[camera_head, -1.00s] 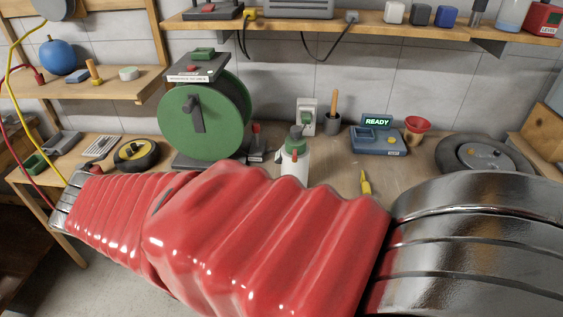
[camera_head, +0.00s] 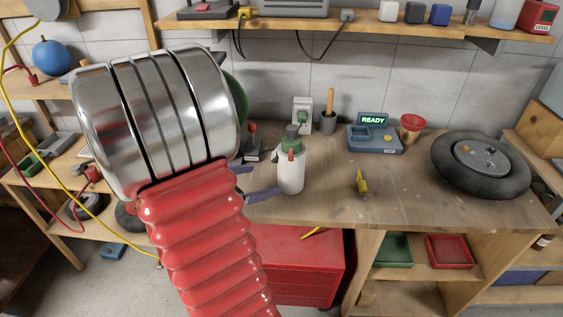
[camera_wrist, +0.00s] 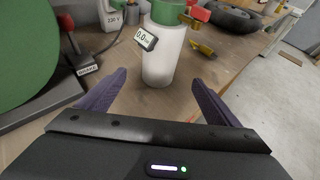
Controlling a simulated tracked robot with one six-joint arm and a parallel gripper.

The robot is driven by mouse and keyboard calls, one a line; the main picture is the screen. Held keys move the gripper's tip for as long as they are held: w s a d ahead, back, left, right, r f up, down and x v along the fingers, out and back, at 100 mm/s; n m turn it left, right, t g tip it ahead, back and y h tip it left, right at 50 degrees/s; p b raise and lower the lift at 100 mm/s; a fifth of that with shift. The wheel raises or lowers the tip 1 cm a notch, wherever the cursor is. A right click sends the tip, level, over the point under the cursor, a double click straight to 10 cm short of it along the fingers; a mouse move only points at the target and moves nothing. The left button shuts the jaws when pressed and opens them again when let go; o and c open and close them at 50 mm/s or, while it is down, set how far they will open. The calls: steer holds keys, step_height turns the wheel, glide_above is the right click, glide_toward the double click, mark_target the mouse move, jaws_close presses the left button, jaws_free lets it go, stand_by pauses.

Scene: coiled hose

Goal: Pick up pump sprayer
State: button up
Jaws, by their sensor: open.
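The pump sprayer (camera_head: 291,173) is a white bottle with a green top and a red part. It stands upright on the wooden workbench (camera_head: 400,195). In the wrist view the sprayer's white body (camera_wrist: 165,55) is ahead of my gripper, a little right of centre at the top. My gripper (camera_head: 250,182) comes in from the left of the sprayer in the head view, with its purple fingers apart. In the wrist view the open gripper (camera_wrist: 158,92) has one finger on either side of the bottle's lower part. I cannot tell whether either finger touches it. My arm hides the bench at left.
A green reel (camera_wrist: 25,45) stands left of the sprayer. A yellow tool (camera_head: 361,182) lies to its right. The READY box (camera_head: 374,137), red funnel (camera_head: 411,126) and black wheel (camera_head: 480,163) are farther right. Front right of the bench is clear.

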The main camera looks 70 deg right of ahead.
mark_target(281, 175)
steer(key=shift+s+d, duration=0.1)
steer(key=shift+d, duration=0.1)
steer(key=shift+x, duration=4.2)
steer(key=shift+x, duration=2.6)
steer(key=shift+d, duration=0.1)
steer(key=shift+c, duration=0.4)
steer(key=c, duration=1.5)
steer(key=shift+o, duration=0.2)
steer(key=shift+r, duration=0.1)
steer(key=shift+r, duration=5)
